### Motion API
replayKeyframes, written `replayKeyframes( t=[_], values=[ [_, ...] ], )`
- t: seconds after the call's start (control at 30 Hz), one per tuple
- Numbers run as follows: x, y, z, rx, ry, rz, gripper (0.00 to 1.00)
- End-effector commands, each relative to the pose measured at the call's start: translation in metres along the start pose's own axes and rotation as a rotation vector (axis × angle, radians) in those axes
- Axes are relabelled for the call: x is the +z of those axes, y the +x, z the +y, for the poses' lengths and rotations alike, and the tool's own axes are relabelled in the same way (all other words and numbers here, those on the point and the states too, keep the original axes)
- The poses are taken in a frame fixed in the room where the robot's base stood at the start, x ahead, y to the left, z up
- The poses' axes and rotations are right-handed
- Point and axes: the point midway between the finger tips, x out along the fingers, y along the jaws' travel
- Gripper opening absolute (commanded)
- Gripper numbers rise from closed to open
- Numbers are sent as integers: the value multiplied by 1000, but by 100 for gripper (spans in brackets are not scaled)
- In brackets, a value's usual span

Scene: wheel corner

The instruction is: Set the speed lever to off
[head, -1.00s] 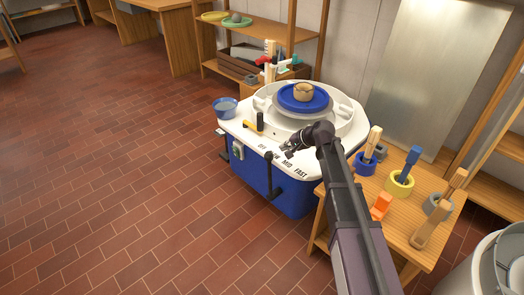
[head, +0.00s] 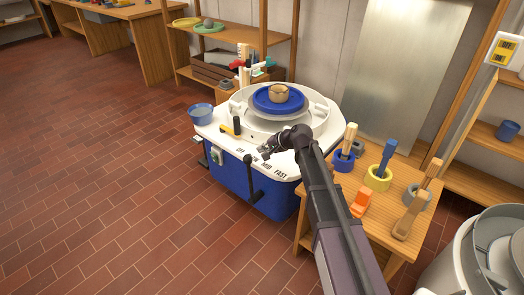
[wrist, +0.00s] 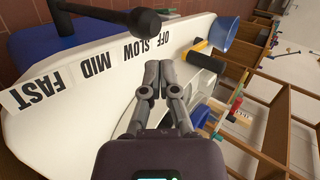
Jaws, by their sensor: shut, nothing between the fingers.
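The speed lever (head: 249,172) is a black rod with a round knob on the front of the blue and white pottery wheel (head: 212,130). In the wrist view its knob (wrist: 144,20) is beyond the printed labels, seemingly nearest the SLOW label (wrist: 132,50); the exact setting is hard to tell. The OFF label (wrist: 168,37) is to the right of SLOW there, with MID and FAST to the left. My gripper (head: 265,151) is shut and empty above the white deck behind the labels. In the wrist view its fingertips (wrist: 153,76) are apart from the knob.
A yellow and black tool (head: 230,128) and blue bowl (head: 201,112) are at the deck's left. A clay pot (head: 278,92) sits on the wheel's blue disc. A wooden table (head: 330,222) with tool cups stands at the right. The floor at the left is clear.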

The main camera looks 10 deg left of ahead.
Motion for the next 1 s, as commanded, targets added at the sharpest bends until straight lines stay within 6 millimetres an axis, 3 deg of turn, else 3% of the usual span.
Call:
replayKeyframes(
  t=[0.8,1.0],
  values=[
    [1,102,0,8,-5,-5,0],
    [2,117,-5,7,-4,-5,0]
  ],
)
